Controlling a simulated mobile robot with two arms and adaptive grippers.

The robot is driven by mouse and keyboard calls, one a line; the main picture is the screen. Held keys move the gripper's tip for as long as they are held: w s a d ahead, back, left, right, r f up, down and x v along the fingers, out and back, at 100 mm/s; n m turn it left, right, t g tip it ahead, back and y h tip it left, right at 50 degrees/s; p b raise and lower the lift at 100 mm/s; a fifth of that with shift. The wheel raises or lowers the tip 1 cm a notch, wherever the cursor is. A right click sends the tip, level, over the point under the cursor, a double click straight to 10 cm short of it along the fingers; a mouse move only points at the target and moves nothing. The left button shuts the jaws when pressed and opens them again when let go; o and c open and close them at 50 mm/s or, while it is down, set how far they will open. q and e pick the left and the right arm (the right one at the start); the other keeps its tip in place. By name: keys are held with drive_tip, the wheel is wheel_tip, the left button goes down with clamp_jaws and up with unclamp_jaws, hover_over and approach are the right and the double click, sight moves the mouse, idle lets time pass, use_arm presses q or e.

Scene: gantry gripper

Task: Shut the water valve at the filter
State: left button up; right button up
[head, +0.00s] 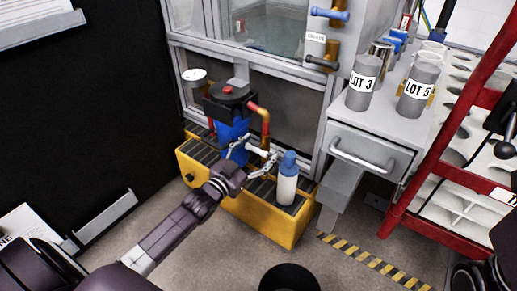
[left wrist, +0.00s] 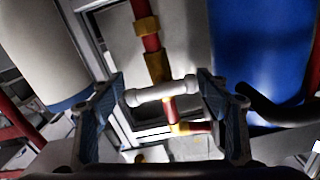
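The filter has a blue canister (head: 232,130) under a black head (head: 230,98) with a red knob, on a yellow base. The blue canister (left wrist: 262,50) is also at the right of the left wrist view. A red pipe (left wrist: 152,42) with brass fittings runs beside it. A white valve handle (left wrist: 162,92) lies crosswise over the pipe; in the head view the handle (head: 257,148) is partly hidden. My left gripper (head: 257,160) is open. In the left wrist view its fingers (left wrist: 162,108) stand either side of the handle's ends; contact cannot be told. My right gripper is not in view.
A white bottle with a blue cap (head: 288,182) stands close right of my left gripper on the yellow base (head: 262,222). A grey drawer cabinet (head: 368,153) carries LOT 3 (head: 363,84) and LOT 5 (head: 418,90) canisters. A red-framed rack is at right.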

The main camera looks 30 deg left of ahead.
use_arm(q)
drive_tip(key=s+a, duration=0.1)
drive_tip(key=s, duration=1.1)
drive_tip(key=shift+a, duration=0.35)
